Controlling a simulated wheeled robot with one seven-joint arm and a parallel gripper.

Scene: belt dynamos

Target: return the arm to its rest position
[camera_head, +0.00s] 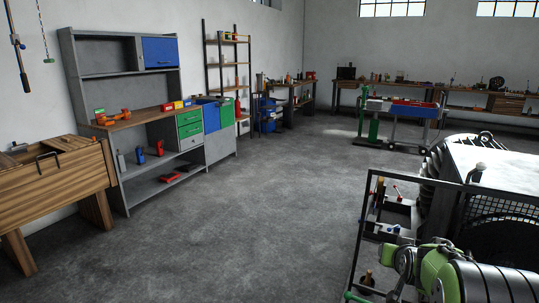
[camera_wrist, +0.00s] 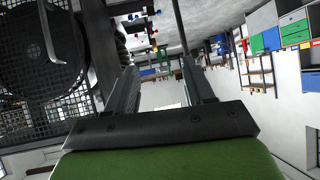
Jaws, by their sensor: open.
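My gripper (camera_wrist: 159,64) is in the wrist view, with its two dark fingers spread apart and nothing between them. The wrist picture is upside down, with the floor at the top and the workshop shelves hanging from it. In the head view my green and grey arm (camera_head: 440,270) is at the lower right, low beside the machine. The fingers cannot be made out clearly there.
A machine with a pale top (camera_head: 500,165) and mesh guard (camera_head: 500,225) stands close to my arm; the mesh also fills the wrist view's left (camera_wrist: 75,105). A dark metal frame (camera_head: 415,184) rises beside it. A wooden bench (camera_head: 55,185) and grey workbench (camera_head: 165,195) stand left. The middle floor is clear.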

